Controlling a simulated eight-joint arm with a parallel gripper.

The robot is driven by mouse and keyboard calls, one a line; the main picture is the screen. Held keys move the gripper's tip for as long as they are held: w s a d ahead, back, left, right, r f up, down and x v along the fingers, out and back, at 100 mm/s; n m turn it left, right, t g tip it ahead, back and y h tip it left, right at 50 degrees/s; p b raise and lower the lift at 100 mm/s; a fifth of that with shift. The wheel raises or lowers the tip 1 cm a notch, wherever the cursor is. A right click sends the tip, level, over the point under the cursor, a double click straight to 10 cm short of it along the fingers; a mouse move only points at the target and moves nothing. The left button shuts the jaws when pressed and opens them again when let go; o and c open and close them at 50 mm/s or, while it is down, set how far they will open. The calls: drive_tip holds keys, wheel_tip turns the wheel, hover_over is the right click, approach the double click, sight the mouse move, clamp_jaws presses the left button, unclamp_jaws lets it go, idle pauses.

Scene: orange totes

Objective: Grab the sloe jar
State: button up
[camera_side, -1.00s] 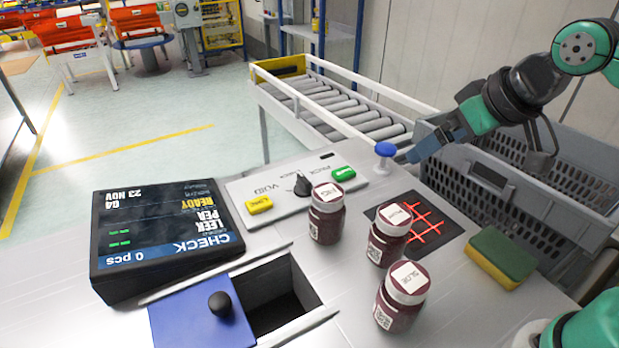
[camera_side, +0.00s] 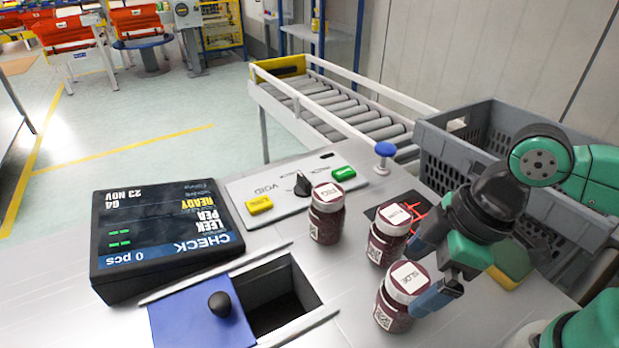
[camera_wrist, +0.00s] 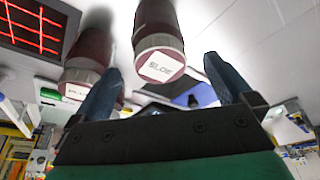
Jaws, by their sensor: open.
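The sloe jar (camera_side: 398,301) is dark red with a pale lid labelled SLOE, upright on the metal worktop, nearest the front of three jars. In the wrist view the sloe jar (camera_wrist: 160,55) shows ahead, between the two fingers. My gripper (camera_side: 425,272) is open, its blue fingers at the sloe jar's lid height, one on the far side and one at its right. It also shows in the wrist view (camera_wrist: 160,85), with nothing held. The plum jar (camera_side: 389,236) stands just behind the sloe jar, close to one finger.
A third jar (camera_side: 326,215) stands further left. A check display (camera_side: 160,240), an open slot with a blue sliding cover (camera_side: 200,318), and a button panel (camera_side: 290,193) occupy the left. A grey crate (camera_side: 470,135) and a sponge (camera_side: 513,262) lie behind my gripper.

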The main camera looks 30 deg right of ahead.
drive_tip(key=shift+x, duration=2.75)
clamp_jaws()
drive_tip(key=shift+r, duration=0.15)
